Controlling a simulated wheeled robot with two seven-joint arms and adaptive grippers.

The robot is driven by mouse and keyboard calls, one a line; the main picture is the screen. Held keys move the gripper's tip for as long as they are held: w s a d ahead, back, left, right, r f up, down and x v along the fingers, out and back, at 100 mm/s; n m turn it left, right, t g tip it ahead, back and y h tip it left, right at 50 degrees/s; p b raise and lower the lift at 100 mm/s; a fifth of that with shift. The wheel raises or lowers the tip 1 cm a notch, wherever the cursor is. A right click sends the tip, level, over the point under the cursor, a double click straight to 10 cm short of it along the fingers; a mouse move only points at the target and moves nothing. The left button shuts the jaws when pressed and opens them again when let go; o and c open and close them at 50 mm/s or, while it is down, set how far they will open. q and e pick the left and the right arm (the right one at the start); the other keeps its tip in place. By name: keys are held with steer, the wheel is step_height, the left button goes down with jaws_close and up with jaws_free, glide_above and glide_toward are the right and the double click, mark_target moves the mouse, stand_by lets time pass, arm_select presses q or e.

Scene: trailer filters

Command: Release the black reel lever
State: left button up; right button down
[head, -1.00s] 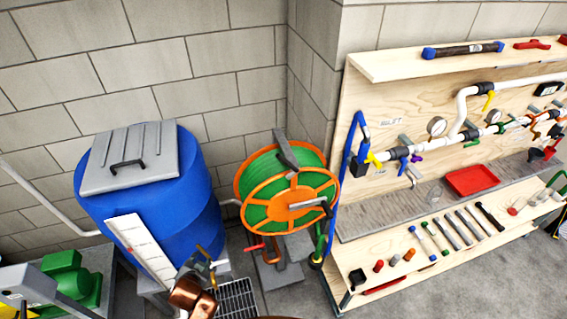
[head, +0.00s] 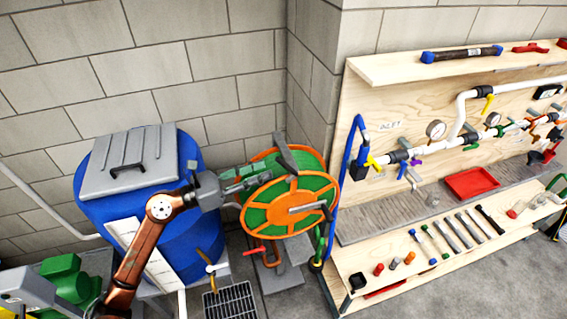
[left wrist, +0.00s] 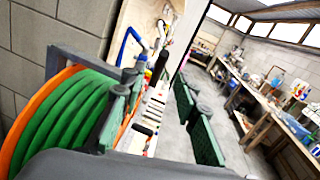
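The hose reel (head: 262,216), with orange rims and green hose, stands between the blue barrel and the workbench. A dark grey bar (head: 285,150) rises at its top. A grey crank with a black handle (head: 326,210) sits on its front face; I cannot tell for sure which part is the reel lever. My left gripper (head: 262,177) is at the reel's upper left side, fingers parted and pointing right. In the left wrist view the fingers (left wrist: 165,125) are apart, with a black grip (left wrist: 158,68) visible beyond the gap. The reel (left wrist: 72,115) fills the left. My right gripper is not visible.
The blue barrel (head: 190,235) with a grey lid (head: 130,160) stands left of the reel. A floor grate (head: 230,302) lies below. The workbench (head: 400,285) with tools, pipes and a red tray (head: 471,183) is at right. Open floor lies in front of the bench.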

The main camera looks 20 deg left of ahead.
mark_target(281, 164)
arm_select(q)
steer(key=p+x, duration=0.1)
steer(key=x, duration=0.6)
steer(key=shift+s+p, duration=0.1)
steer(key=shift+p, duration=0.25)
steer(key=shift+w+d+f, duration=0.15)
steer(key=shift+w+d, duration=0.15)
steer(key=shift+d, duration=0.05)
jaws_close()
